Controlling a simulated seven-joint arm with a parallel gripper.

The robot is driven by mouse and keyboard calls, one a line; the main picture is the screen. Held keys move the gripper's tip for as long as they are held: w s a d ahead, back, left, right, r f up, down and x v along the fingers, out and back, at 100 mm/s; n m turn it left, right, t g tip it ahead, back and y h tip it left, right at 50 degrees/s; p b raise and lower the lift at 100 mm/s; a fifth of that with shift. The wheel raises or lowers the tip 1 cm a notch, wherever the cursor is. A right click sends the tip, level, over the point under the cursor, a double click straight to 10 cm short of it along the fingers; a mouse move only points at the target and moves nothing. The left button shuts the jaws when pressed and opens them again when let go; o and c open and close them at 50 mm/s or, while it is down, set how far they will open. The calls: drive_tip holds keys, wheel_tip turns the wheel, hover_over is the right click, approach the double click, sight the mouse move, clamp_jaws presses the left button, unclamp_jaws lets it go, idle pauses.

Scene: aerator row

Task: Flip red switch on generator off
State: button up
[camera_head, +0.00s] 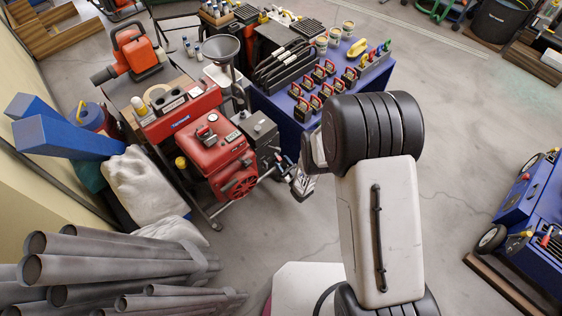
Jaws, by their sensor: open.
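The red generator (212,143) stands on the floor left of centre, with a red tank on top and a dark grey housing (259,131) at its right side. I cannot make out the red switch; it is too small or hidden from this view. My gripper (303,186) is just right of the generator and points down and to the left. It is small in view and partly behind my own wrist. It is open, and I see nothing held in it. A gap of floor seems to lie between it and the generator.
A blue-covered table (290,133) with rows of small red-handled items stands behind my gripper. Grey pipes (100,265) and a white sack (140,185) lie to the left. A blue machine (535,210) stands at far right. The floor at centre right is clear.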

drive_tip(key=v, duration=0.6)
drive_tip(key=shift+s+d+f, duration=0.1)
idle(0.4)
